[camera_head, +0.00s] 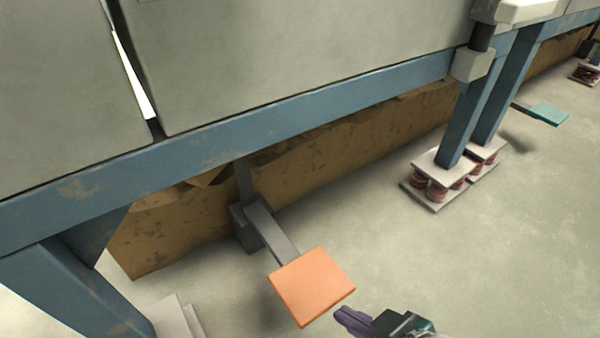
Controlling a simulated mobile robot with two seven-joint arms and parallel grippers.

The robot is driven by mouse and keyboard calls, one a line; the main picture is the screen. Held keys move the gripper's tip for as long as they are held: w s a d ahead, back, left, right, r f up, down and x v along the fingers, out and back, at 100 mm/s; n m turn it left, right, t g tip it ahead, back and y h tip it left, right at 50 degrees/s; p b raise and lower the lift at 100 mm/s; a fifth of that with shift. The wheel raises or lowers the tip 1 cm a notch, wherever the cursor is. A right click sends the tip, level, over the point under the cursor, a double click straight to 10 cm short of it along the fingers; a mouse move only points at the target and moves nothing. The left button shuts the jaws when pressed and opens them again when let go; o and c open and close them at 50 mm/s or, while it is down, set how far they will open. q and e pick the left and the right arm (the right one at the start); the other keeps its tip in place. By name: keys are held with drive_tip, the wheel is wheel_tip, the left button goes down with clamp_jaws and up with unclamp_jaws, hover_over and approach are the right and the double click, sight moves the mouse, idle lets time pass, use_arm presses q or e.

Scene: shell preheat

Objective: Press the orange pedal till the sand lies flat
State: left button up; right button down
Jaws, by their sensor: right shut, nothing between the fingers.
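The orange pedal (311,286) is a flat square plate on a dark grey lever arm (272,232). The lever comes out from under the blue-framed machine, low over the floor. My right gripper (343,315) shows at the bottom edge, shut and empty, just right of the pedal's near right corner. Its purple fingers look close to the pedal, but I cannot tell whether they touch it. Most of my right arm is out of view. My left gripper is not in view. No sand is visible in this view.
A blue beam (230,133) and grey panels (290,50) of the machine overhang the pedal. A brown box-like wall (330,155) stands beneath. Blue legs (462,125) rest on spring-mounted feet. A teal pedal (546,114) lies far right.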

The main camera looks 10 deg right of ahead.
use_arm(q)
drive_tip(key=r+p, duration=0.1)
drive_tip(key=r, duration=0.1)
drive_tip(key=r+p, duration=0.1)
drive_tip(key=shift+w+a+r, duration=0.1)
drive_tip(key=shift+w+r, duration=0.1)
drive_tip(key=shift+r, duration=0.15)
use_arm(e)
drive_tip(key=v, duration=0.4)
drive_tip(key=shift+s+d, duration=0.1)
drive_tip(key=shift+s, duration=0.35)
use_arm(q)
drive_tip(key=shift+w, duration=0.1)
use_arm(e)
drive_tip(key=shift+w, duration=0.15)
